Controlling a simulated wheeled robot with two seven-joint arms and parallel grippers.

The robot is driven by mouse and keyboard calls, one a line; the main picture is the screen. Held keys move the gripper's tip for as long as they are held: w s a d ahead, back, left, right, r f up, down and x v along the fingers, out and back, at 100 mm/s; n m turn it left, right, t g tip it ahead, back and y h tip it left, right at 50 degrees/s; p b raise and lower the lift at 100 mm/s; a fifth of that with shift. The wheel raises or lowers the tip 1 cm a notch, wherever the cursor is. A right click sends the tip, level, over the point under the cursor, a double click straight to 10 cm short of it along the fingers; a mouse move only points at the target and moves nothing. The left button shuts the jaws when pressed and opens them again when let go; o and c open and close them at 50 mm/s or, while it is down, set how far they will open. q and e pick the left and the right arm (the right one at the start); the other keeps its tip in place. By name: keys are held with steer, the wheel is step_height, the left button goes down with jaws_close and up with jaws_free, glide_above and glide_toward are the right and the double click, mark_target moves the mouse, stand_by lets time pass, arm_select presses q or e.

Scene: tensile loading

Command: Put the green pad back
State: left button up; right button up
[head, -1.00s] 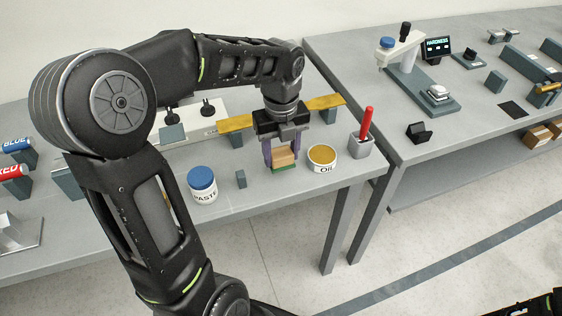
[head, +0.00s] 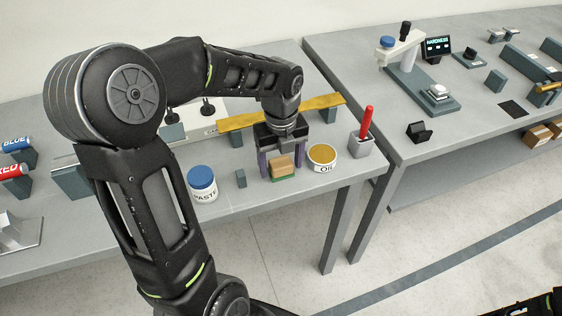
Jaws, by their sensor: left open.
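The green pad (head: 283,178) is a small block with a tan wooden body on top and a green layer below. It sits on the near part of the left bench, between the small grey block and the oil tin. My left gripper (head: 281,168) is open, pointing down over the pad. Its purple fingers stand on either side of the pad, apart from it. Only a dark bit of my right arm shows at the bottom right corner; the right gripper does not show.
The oil tin (head: 322,157) stands close to the right finger. A paste jar (head: 202,185) and a small grey block (head: 241,179) are to the left. A red-handled tool stands in a holder (head: 361,146) at right. A yellow bar (head: 322,106) lies behind the gripper.

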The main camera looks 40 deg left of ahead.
mark_target(281, 163)
arm_select(q)
steer(key=shift+r, duration=0.1)
step_height(281, 163, up, 12)
stand_by(0.6)
steer(key=shift+s, duration=0.1)
stand_by(0.8)
